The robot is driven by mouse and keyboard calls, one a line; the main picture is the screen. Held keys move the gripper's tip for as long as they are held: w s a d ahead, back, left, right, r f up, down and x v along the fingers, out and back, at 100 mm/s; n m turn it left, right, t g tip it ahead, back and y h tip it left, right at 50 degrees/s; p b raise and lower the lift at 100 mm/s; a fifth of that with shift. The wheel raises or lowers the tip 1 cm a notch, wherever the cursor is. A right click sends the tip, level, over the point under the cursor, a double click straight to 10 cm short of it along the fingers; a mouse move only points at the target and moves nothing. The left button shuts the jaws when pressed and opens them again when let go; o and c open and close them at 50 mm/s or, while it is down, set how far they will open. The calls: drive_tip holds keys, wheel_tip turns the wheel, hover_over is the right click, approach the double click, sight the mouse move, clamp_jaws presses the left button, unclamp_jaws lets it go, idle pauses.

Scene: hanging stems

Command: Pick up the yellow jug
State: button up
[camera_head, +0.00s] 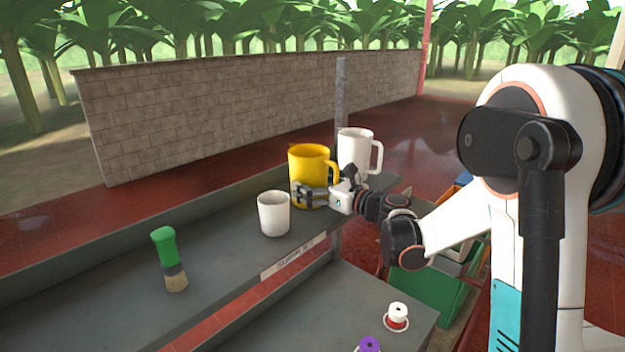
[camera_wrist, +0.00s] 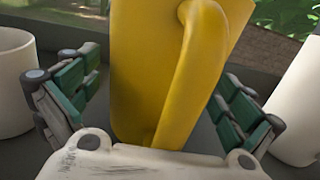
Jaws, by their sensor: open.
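The yellow jug (camera_head: 308,165) stands upright on the grey upper shelf, between a white cup and a white mug. My gripper (camera_head: 312,194) is low in front of it, at the jug's lower part. In the wrist view the jug (camera_wrist: 140,75) fills the middle, its handle (camera_wrist: 195,75) facing the camera. My gripper (camera_wrist: 155,100) is open, with green finger pads on the left and right of the jug. I see small gaps between the pads and the jug.
A white handleless cup (camera_head: 274,214) stands close on the left, and a white mug (camera_head: 356,150) close behind on the right. A green-handled brush (camera_head: 168,260) stands farther left on the shelf (camera_head: 110,290). Spools (camera_head: 397,316) are on the lower shelf.

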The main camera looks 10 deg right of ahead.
drive_tip(key=c, duration=1.1)
drive_tip(key=shift+r, duration=0.15)
